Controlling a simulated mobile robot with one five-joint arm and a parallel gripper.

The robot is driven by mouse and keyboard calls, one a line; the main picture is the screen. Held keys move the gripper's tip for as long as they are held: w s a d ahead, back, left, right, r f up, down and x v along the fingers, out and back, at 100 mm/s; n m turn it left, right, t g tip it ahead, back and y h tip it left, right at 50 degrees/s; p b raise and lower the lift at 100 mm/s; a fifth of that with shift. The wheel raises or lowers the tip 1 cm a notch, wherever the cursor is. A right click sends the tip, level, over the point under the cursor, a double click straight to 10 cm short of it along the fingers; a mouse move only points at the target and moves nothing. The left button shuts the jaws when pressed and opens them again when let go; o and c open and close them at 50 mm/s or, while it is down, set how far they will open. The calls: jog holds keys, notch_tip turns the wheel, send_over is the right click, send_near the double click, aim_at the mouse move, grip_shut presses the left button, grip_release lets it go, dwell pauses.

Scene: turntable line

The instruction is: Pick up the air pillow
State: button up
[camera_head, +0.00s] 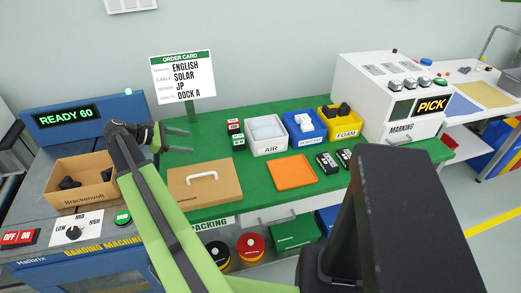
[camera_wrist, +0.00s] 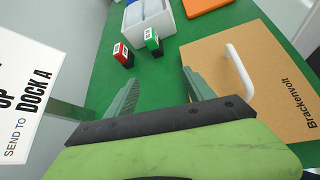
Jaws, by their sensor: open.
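The air pillow (camera_head: 266,127) is a pale, see-through cushion lying in the white bin labelled AIR (camera_head: 267,149) on the green table. The bin (camera_wrist: 149,32) and part of the pillow (camera_wrist: 144,10) show at the top of the wrist view, cut off by its edge. My gripper (camera_head: 188,141) is open and empty, left of the bin and apart from it. In the wrist view its two fingers (camera_wrist: 160,78) point towards the small boxes and the bin, with green table between them.
Small red and green boxes (camera_head: 236,132) stand just left of the bin. A brown carton (camera_head: 204,184) with a white handle lies in front. A blue bin (camera_head: 305,127), yellow FOAM bin (camera_head: 340,124) and orange tray (camera_head: 292,172) are to the right. The order card (camera_head: 182,75) stands behind.

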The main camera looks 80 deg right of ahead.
jog(key=s+d+r+g+b, duration=0.2)
jog(key=s+d+g, duration=0.2)
jog(key=s+d, duration=0.6)
jog(key=b, duration=0.3)
send_near(267, 129)
jog(key=shift+s+d+f+n+y, duration=0.15)
jog(key=shift+s+d+f+n, duration=0.1)
jog(key=shift+s, duration=0.2)
jog(key=shift+s+d+f+n+y, duration=0.15)
jog(key=shift+s+f, duration=0.1)
jog(key=shift+s, duration=0.2)
jog(key=shift+r+b+x, duration=0.15)
jog(key=shift+b+x, duration=0.2)
jog(key=shift+x, duration=1.2)
jog(key=shift+r+b+x, duration=0.2)
jog(key=shift+b+x, duration=0.1)
jog(key=shift+x, duration=1.25)
jog(key=c, duration=1)
